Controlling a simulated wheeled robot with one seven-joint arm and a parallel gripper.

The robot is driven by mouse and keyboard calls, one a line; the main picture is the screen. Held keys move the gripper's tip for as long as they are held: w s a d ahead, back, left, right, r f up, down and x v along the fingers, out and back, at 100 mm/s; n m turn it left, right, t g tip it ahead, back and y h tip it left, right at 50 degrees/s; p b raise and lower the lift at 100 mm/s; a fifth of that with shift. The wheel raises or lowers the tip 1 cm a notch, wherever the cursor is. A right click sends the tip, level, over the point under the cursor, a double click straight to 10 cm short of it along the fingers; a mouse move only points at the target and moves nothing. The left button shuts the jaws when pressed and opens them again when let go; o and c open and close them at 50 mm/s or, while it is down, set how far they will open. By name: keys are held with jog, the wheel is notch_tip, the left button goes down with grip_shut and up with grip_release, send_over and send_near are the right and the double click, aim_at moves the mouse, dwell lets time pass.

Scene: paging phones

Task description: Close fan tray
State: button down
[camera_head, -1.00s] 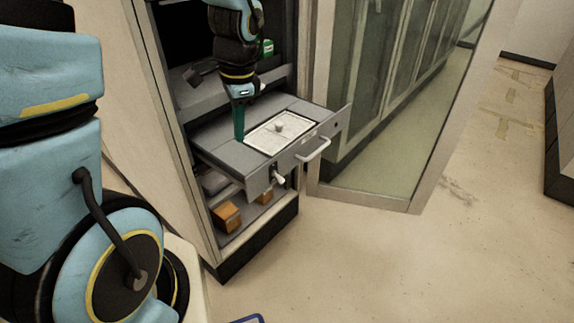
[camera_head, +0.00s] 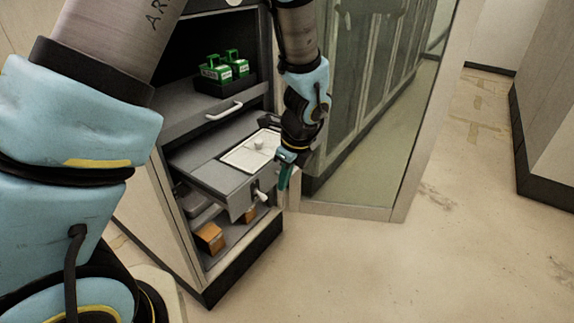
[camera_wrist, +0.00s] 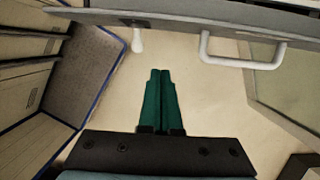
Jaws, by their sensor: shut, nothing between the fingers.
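The fan tray (camera_head: 205,165) is a grey drawer pulled out of the cabinet, with a white panel (camera_head: 240,160) and a small knob on top. A white lever (camera_head: 262,195) sticks out at its front. In the wrist view the tray's front edge (camera_wrist: 180,17) runs across the top, with the white bar handle (camera_wrist: 240,64) at right and the lever (camera_wrist: 137,40) at left. My gripper (camera_head: 282,187), with green fingers, is shut and empty in front of the tray, apart from the handle. In the wrist view the fingertips (camera_wrist: 160,72) point toward the tray front. My arm hides the handle in the head view.
Above the tray is a grey drawer with a white handle (camera_head: 225,111), and green items (camera_head: 224,66) stand higher up. Orange-brown boxes (camera_head: 210,237) sit on the lower shelf. An open glass door (camera_head: 360,170) stands at right. The floor (camera_head: 400,270) in front is clear.

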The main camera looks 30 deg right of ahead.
aim_at(199, 150)
jog(key=shift+w+a+f+p, duration=0.25)
jog(key=shift+w+a+f, duration=0.15)
jog(key=shift+w, duration=0.3)
jog(key=shift+w+a+f+p, duration=0.3)
jog(key=shift+w+a+f, duration=0.05)
jog(key=shift+w, duration=0.3)
jog(key=shift+w+a+f+p, duration=0.25)
jog(key=shift+w+a+f, duration=0.15)
jog(key=shift+w, duration=0.3)
jog(key=shift+r, duration=0.1)
jog(key=w+a+p, duration=0.2)
jog(key=w+a, duration=0.2)
jog(key=w, duration=0.4)
jog(key=w+a+p, duration=0.2)
jog(key=w+a, duration=0.2)
jog(key=w, duration=0.3)
jog(key=w+a+p, duration=0.3)
jog(key=w+a, duration=0.2)
jog(key=w, duration=0.3)
jog(key=shift+w+a, duration=0.1)
jog(key=shift+w, duration=0.2)
